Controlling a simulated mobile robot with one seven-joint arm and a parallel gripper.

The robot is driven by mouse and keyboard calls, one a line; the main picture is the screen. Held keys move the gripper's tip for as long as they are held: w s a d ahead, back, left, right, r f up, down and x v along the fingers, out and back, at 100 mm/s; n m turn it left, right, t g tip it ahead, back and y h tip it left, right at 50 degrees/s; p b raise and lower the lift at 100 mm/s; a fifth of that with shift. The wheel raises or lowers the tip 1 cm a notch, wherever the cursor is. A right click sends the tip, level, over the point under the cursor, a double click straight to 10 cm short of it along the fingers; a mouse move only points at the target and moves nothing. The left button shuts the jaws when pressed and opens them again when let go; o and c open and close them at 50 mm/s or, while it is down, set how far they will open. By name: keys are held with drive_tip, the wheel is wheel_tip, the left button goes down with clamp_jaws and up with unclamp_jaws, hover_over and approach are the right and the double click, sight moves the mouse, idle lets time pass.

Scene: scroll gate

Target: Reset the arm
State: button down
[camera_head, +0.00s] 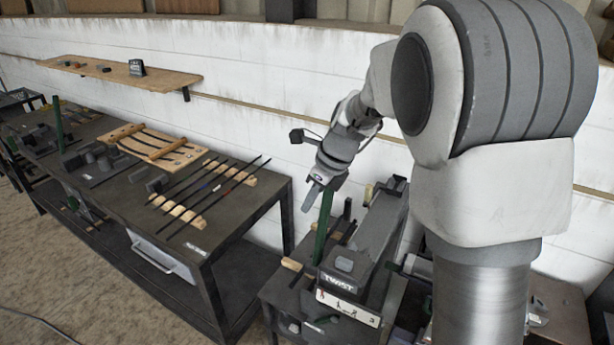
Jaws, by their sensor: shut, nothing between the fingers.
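My gripper (312,196) is at the end of my arm, right of the picture's middle. It points down and to the left, and its fingers are shut and empty. It hangs near the top of a green upright post (323,222); I cannot tell whether they touch. My arm comes in from the right and hides much of that side. A dark device labelled TWIST (340,283) stands below and to the right of my gripper.
A long dark workbench (225,240) at left holds thin rods on wooden racks (180,212) and a wooden frame (152,142). A wooden shelf (130,72) is on the white wall (270,65). Floor (60,290) is open at lower left.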

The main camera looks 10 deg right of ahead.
drive_tip(key=s+d+r+n+t+h+b, duration=0.1)
drive_tip(key=s+d+n+b, duration=0.2)
drive_tip(key=s+n, duration=0.9)
drive_tip(key=s+d+r+n+t+h+b, duration=0.1)
drive_tip(key=s+d+n+t+h+b, duration=0.1)
drive_tip(key=s+n, duration=1.1)
drive_tip(key=shift+s+d+r+h+b, duration=0.35)
drive_tip(key=shift+s+d+b, duration=0.5)
drive_tip(key=shift+d, duration=0.4)
